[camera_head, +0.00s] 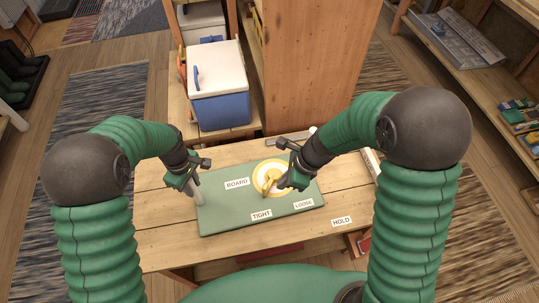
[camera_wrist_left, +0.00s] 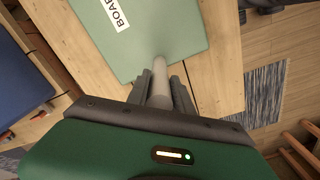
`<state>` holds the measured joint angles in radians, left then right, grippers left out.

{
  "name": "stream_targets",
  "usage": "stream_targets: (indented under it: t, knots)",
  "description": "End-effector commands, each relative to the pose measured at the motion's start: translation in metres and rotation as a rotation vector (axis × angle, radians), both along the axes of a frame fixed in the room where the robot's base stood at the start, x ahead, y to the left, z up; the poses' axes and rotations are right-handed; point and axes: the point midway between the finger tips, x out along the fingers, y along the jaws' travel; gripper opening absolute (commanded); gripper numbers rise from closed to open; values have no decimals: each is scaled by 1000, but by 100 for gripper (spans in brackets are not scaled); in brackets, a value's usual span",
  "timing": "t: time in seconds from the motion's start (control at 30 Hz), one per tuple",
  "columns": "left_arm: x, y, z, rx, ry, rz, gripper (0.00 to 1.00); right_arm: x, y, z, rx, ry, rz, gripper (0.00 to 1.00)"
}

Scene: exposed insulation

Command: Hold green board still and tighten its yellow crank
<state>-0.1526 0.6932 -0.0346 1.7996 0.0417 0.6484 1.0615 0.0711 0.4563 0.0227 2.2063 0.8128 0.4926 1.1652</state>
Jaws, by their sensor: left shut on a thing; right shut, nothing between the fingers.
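The green board (camera_head: 222,211) lies flat on the wooden table, with labels BOARD, TIGHT and LOOSE. It also shows in the left wrist view (camera_wrist_left: 150,42). My left gripper (camera_head: 193,186) is shut on a pale grey post (camera_head: 198,198) at the board's left edge; the left wrist view shows the post (camera_wrist_left: 161,72) between the fingers. The yellow crank (camera_head: 268,182) sits on a white disc with a yellow ring (camera_head: 259,165). My right gripper (camera_head: 282,184) is shut and empty, close beside the crank on its right. I cannot tell whether it touches the crank.
The wooden table (camera_head: 165,225) has bare room in front of the board. A HOLD label (camera_head: 341,221) lies on its right part. A blue cooler with a white lid (camera_head: 220,90) and a tall wooden cabinet (camera_head: 318,65) stand behind. A shelf (camera_head: 485,75) is at far right.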

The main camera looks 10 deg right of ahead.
Motion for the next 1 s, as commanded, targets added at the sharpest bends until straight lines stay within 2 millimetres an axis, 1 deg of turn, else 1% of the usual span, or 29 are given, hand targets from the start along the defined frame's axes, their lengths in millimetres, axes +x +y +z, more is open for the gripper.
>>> stream_targets:
  t: [0.47,0.5,0.67,0.7,0.93,1.0]
  knots:
    - [-1,4,-2,6,3,2,0,0,-1,-1,-1,1,-1,0]
    - [0,3,-1,4,1,3,30,0,-1,-1,-1,1,-1,0]
    - [0,3,0,4,0,2,51,0,-1,-1,-1,1,-1,0]
    - [0,3,0,4,0,2,53,0,-1,-1,-1,1,-1,0]
    - [-1,3,-1,5,2,1,53,0,-1,-1,-1,0,-1,0]
    - [0,3,2,4,1,1,53,0,-1,-1,-1,0,-1,0]
